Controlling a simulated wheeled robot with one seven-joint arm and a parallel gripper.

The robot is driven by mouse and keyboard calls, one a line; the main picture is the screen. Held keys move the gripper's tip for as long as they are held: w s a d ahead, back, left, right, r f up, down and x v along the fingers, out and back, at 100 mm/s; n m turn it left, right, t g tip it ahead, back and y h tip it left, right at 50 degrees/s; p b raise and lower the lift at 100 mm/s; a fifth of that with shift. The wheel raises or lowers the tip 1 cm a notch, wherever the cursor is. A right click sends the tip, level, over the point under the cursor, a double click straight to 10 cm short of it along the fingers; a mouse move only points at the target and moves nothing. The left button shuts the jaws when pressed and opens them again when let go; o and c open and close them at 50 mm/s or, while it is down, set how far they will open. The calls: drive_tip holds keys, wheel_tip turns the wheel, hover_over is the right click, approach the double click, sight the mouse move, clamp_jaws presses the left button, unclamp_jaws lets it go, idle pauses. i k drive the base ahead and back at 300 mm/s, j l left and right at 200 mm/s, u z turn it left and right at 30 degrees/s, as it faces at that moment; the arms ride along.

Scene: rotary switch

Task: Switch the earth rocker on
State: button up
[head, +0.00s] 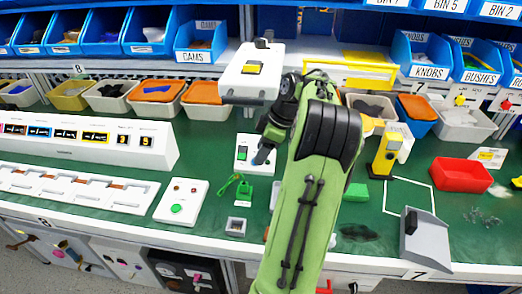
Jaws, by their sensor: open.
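A small white switch plate (244,168) stands on the green bench, just left of my arm. It carries a green rocker (243,154) in a dark frame, and its label is too small to read, so I cannot tell if this is the earth rocker. My gripper (263,155) is over the right part of this plate, its bluish fingertip close to the rocker. It holds nothing that I can see. The fingers are small and partly hidden by my wrist; I cannot tell whether they touch the plate.
A white box with a green button (180,202) lies left of the plate. A long white panel (85,143) stands further left. A white raised unit with a yellow switch (252,70) stands behind. A yellow device (385,153) and a red bin (461,175) are to the right.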

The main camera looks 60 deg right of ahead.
sight(243, 150)
drive_tip(key=k, duration=1)
